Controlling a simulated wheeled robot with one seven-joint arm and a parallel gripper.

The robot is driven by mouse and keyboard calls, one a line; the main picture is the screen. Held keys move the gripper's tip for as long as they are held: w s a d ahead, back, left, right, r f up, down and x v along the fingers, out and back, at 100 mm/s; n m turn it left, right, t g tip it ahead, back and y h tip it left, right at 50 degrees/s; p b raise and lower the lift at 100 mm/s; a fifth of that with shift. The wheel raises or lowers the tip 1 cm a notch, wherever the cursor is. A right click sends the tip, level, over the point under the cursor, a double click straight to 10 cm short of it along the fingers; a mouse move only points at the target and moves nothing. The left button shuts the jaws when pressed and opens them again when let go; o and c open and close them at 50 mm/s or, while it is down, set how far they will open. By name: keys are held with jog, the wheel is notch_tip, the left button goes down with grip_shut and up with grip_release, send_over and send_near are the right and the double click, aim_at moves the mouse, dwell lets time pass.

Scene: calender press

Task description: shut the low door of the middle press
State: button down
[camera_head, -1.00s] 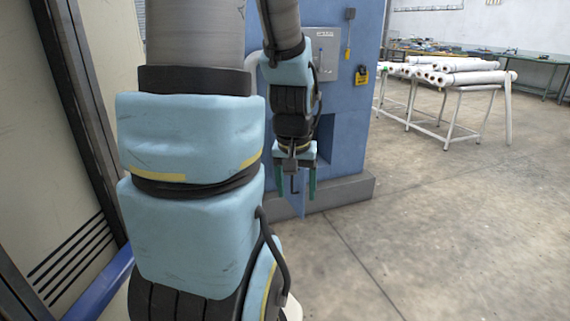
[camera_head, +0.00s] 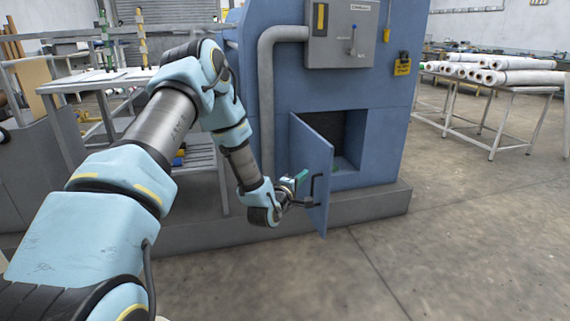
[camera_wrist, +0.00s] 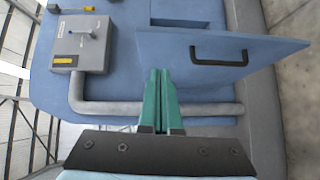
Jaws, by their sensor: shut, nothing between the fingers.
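The low door (camera_head: 309,160) of the blue press (camera_head: 265,95) is a flat blue panel standing open, swung out from its dark opening (camera_head: 345,135). Its black handle (camera_head: 315,188) is on the outer face, which faces left. In the wrist view the door (camera_wrist: 262,50) fills the upper right, with the handle (camera_wrist: 218,61) across it. My gripper (camera_head: 302,177), with green fingers, is beside the outer face, close to the handle. In the wrist view my gripper (camera_wrist: 160,75) is shut and empty, its tips near the door's edge. I cannot tell whether they touch it.
A grey pipe (camera_head: 267,110) runs down the press left of the door. A grey control box (camera_head: 341,35) is above. A grey plinth (camera_head: 375,205) juts out below. A rack of white rolls (camera_head: 490,78) stands at right. The floor in front is clear.

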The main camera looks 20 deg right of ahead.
send_near(327, 158)
jog(key=w+d, duration=0.3)
jog(key=w, duration=0.1)
jog(key=shift+d+f+n+p, duration=0.15)
jog(key=shift+d+n+p, duration=0.3)
jog(key=shift+d, duration=0.25)
jog(key=shift+d, duration=0.1)
